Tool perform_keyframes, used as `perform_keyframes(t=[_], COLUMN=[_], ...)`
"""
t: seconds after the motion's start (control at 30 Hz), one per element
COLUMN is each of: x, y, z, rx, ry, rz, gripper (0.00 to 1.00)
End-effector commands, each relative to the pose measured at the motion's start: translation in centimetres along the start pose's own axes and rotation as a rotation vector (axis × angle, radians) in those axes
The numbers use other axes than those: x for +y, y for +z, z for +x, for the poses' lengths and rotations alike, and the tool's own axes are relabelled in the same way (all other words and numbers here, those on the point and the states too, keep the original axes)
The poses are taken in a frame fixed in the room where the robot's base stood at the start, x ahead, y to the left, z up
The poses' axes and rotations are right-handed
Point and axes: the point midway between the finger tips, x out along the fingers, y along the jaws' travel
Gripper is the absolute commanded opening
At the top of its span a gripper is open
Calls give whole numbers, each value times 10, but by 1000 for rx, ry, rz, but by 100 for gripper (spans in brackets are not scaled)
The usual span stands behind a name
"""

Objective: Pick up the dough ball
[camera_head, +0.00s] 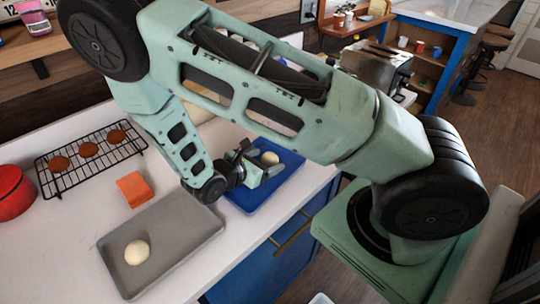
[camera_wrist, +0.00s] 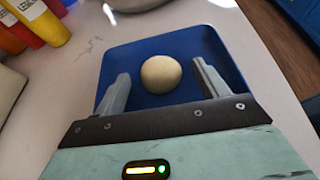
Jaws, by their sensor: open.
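A pale dough ball (camera_wrist: 161,74) sits on a blue tray (camera_wrist: 120,64) in the wrist view. My gripper (camera_wrist: 161,82) is open, with one finger on each side of the ball in the picture and a gap on both sides. I cannot tell how far above the ball it is. In the head view the ball (camera_head: 269,158) shows on the blue tray (camera_head: 238,198) just beyond my gripper (camera_head: 262,174). A second pale dough ball (camera_head: 137,252) lies on a grey tray (camera_head: 187,248) at the front left.
A wire rack (camera_head: 88,172) with brown cookies, an orange block (camera_head: 134,188) and a red pot (camera_head: 14,192) stand on the white counter. Red and yellow bottles (camera_wrist: 42,22) stand left of the blue tray. A toaster (camera_head: 378,66) is at the back. The counter's edge runs close by the blue tray.

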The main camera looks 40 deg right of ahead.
Motion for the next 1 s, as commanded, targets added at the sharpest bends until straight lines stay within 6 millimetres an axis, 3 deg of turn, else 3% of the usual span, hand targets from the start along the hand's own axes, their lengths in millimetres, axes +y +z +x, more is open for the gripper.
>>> perform_keyframes(t=[0.3,0.47,0.5,1.0], x=[0,0,0,1], y=[0,0,0,6], z=[6,6,6,3], rx=[1,1,1,1], ry=[0,0,0,2], rz=[1,1,1,2], gripper=[73,28,26,26])
